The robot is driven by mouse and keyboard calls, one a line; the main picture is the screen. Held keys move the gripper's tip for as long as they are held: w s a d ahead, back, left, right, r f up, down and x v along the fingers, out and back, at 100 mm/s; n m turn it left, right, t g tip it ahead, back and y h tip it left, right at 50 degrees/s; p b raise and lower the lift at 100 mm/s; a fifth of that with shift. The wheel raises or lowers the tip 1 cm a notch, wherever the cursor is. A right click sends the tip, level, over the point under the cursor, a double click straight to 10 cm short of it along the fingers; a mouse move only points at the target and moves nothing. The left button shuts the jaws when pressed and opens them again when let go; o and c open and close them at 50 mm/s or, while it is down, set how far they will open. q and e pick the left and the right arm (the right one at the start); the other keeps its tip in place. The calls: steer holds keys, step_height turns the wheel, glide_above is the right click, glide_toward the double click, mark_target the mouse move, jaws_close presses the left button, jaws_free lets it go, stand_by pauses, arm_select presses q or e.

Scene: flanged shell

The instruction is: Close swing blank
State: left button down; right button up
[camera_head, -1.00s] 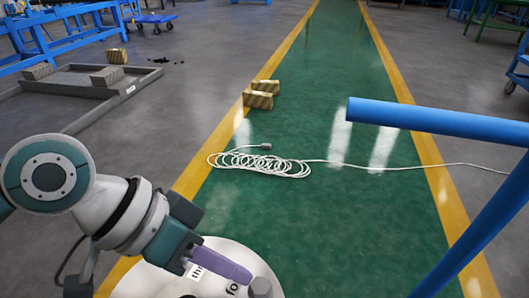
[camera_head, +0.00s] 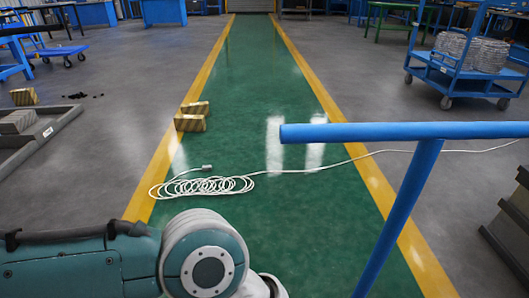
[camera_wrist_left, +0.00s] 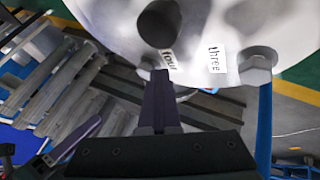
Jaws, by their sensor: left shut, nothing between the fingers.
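In the left wrist view, a large white round plate (camera_wrist_left: 225,30) fills the top. I cannot tell whether the fingertips touch the plate. In the head view my left arm crosses the lower left, and its gripper is hidden. I cannot identify the swing blank for certain. My right gripper is not in view.
A blue pipe rail (camera_head: 400,131) with a slanting post stands at right. A coiled white cable (camera_head: 205,186) and striped blocks (camera_head: 192,117) lie on the green lane (camera_head: 300,230). A blue cart (camera_head: 465,70) stands back right, a grey frame (camera_head: 40,140) at left.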

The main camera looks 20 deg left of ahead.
arm_select(q)
steer(key=s+d+m+g, duration=0.1)
steer(key=s, duration=0.1)
steer(key=s+d+m, duration=0.2)
steer(key=s+d+m+g+y, duration=0.1)
steer(key=s, duration=0.1)
steer(key=shift+d+g, duration=0.3)
steer(key=shift+s+d+m+g, duration=0.15)
steer(key=shift+s+d+m, duration=0.05)
steer(key=shift+s+m, duration=0.25)
steer(key=shift+s+d+m+g, duration=0.15)
steer(key=shift+s+m, duration=0.2)
steer(key=shift+s, duration=0.1)
